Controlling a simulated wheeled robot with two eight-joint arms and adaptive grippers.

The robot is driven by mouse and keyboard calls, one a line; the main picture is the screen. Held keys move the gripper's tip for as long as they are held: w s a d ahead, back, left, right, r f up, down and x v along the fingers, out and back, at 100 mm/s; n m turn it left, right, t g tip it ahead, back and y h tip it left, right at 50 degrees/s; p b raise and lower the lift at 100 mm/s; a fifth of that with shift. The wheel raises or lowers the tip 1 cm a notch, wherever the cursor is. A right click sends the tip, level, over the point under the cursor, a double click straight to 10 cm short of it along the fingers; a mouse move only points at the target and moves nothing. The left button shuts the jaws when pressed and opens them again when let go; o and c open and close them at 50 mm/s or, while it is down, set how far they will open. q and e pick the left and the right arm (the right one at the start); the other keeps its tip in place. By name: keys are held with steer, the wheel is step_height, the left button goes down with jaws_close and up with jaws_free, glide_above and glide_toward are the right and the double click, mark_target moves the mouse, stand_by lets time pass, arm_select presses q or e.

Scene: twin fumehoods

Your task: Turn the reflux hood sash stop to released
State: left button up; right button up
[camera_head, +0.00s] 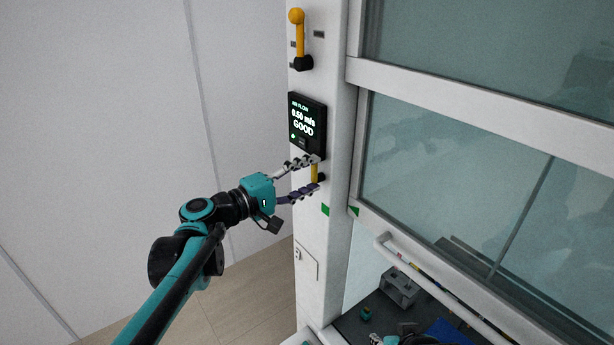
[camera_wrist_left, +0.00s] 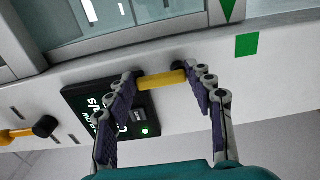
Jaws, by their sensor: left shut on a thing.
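The sash stop is a short yellow lever (camera_head: 314,174) on a black pivot on the white hood post, just under the airflow display. In the left wrist view the yellow lever (camera_wrist_left: 162,82) lies across the gap between my fingers. My left gripper (camera_head: 319,173) is shut on it, one finger at each end in the wrist view (camera_wrist_left: 166,88). The fingers partly hide the lever and its pivot in the head view. Part of what looks like my right gripper (camera_head: 388,340) shows at the bottom edge, cut off by the frame.
The airflow display (camera_head: 307,125) reads GOOD, close above my upper finger. A second yellow lever with a ball knob (camera_head: 297,17) stands higher on the post. A green square (camera_head: 325,209) is on the post. The glass sash (camera_head: 440,170) with its handle bar is to the right.

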arm_select(q)
steer(key=shift+f, duration=0.1)
stand_by(0.4)
steer(key=o, duration=1.2)
steer(key=shift+c, duration=0.2)
steer(key=v, duration=1.2)
